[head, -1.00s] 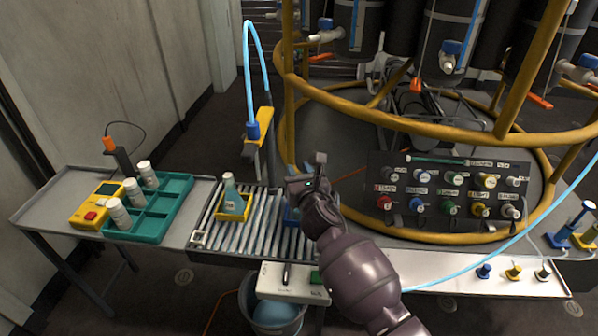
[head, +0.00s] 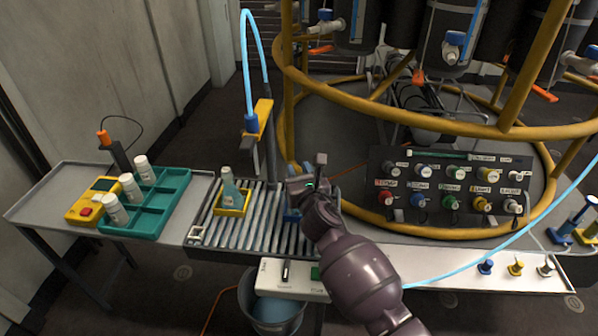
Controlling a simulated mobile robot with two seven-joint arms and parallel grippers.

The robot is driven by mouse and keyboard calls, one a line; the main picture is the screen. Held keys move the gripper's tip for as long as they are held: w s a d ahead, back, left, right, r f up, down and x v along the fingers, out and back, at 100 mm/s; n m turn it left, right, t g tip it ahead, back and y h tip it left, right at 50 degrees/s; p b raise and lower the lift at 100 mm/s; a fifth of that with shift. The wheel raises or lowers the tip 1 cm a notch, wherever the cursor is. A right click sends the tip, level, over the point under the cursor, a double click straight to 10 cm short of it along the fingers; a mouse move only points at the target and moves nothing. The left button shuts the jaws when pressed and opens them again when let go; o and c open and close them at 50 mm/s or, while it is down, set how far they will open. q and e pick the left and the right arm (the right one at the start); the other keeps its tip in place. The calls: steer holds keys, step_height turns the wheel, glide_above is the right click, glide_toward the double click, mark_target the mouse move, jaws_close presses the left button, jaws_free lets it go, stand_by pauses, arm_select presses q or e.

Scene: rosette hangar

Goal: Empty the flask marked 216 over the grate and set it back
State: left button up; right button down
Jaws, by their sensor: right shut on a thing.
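A pale blue-green flask (head: 229,184) with a light label stands upright in a yellow holder (head: 232,211) on the slatted grate (head: 262,228); its marking is too small to read. My right gripper (head: 305,178) is over the right part of the grate, just above a blue holder (head: 291,215). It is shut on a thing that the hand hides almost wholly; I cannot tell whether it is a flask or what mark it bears. My left gripper is not in view.
A teal tray (head: 165,208) with three white bottles and a yellow device (head: 93,202) stand left. A blue hose (head: 249,60) on a yellow bracket hangs behind the grate. A knob panel (head: 450,187) stands right. A bucket (head: 272,312) sits below.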

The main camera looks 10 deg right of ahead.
steer(key=shift+f, duration=0.4)
steer(key=shift+f, duration=0.3)
steer(key=shift+f+b, duration=0.1)
steer(key=shift+b, duration=0.2)
steer(key=shift+f, duration=0.2)
stand_by(0.3)
steer(key=shift+c, duration=0.9)
jaws_free()
steer(key=shift+r, duration=0.1)
